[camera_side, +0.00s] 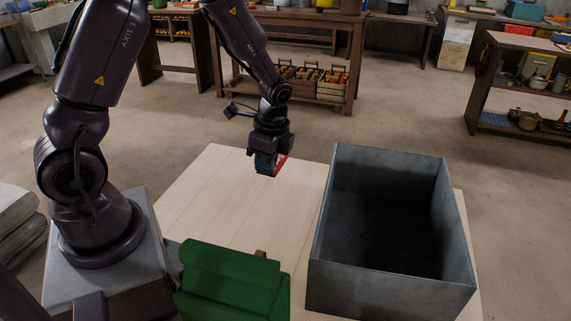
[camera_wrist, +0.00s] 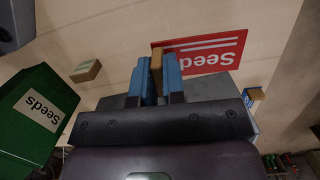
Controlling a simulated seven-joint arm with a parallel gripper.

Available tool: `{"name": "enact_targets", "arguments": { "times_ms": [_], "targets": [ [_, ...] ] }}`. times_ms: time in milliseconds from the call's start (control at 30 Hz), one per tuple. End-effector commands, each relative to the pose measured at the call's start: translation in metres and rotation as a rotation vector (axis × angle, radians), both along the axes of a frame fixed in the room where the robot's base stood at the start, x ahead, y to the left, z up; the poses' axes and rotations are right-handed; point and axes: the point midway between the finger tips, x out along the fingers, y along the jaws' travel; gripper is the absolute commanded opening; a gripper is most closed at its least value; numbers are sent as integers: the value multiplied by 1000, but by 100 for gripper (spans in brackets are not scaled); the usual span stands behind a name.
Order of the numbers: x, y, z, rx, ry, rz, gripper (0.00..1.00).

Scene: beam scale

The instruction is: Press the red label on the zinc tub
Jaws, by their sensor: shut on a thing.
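The red label (camera_wrist: 222,66), with white "Seeds" lettering that appears upside down, is held in my gripper (camera_wrist: 160,62) in the wrist view. The blue fingers are shut on a tan block at the label's edge, and the label sticks out to the right. In the side view my gripper (camera_side: 266,172) hangs above the pale board, left of the zinc tub, with a bit of red (camera_side: 282,161) showing. The zinc tub (camera_side: 340,277) is a large grey open box at the right, apart from my gripper. In the wrist view my gripper body hides much of what lies behind it.
A green box (camera_side: 235,278) stands at the front; its pale "Seeds" label (camera_wrist: 39,110) shows in the wrist view. A small wooden block (camera_wrist: 86,71) lies beside it. The pale board (camera_side: 215,195) has free room. Benches and shelves stand at the back.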

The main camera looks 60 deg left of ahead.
Motion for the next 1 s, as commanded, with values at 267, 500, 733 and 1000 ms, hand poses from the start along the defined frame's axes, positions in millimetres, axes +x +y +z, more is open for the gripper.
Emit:
{"name": "enact_targets", "arguments": {
  "times_ms": [267, 500, 733, 1000],
  "targets": [
    [-30, -10, 17, 1, -3, 0, 0],
    [-32, -10, 54, 2, -8, 1, 0],
    [-18, -16, 66, 0, 0, 179, 0],
    [17, -30, 67, -1, 0, 610, 0]
  ]
}}
